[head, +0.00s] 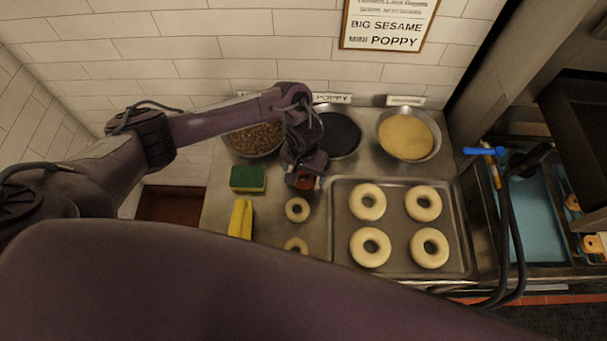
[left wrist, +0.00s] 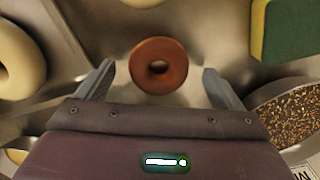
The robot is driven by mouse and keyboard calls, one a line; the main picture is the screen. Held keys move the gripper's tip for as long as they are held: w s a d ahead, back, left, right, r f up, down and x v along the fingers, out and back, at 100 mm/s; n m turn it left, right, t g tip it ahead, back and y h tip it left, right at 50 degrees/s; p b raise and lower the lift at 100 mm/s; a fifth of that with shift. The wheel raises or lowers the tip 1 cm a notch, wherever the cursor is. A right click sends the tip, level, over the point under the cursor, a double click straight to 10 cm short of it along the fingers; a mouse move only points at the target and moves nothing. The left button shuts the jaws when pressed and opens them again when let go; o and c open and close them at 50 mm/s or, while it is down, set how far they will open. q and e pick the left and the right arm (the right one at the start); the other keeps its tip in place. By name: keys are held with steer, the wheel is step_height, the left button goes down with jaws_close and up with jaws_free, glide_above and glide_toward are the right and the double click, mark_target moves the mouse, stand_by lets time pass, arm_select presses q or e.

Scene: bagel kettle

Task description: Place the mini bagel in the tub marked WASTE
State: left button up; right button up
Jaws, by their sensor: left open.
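A small brown mini bagel (left wrist: 158,65) lies on the metal counter between the two fingertips of my left gripper (left wrist: 158,78) in the left wrist view. The fingers are apart, with a gap on each side of it. In the head view my left gripper (head: 304,176) hangs over the counter between the bowls and the tray, and the brown bagel (head: 305,182) shows partly below it. Two small pale rings, one nearer (head: 296,245) and one farther (head: 297,209), lie just in front. I see no tub marked WASTE. My right gripper is not in view.
A tray (head: 398,268) with several large pale bagels is to the right. Bowls of mixed seeds (head: 252,140), black seeds (head: 341,134) and pale seeds (head: 406,136) stand behind. A green sponge (head: 248,178) and a yellow object (head: 241,218) are to the left.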

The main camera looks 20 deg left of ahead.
arm_select(q)
steer(key=shift+f, duration=0.45)
steer(key=shift+s+d, duration=0.1)
steer(key=c, duration=0.9)
steer(key=shift+c, duration=0.8)
steer(key=shift+r, duration=0.15)
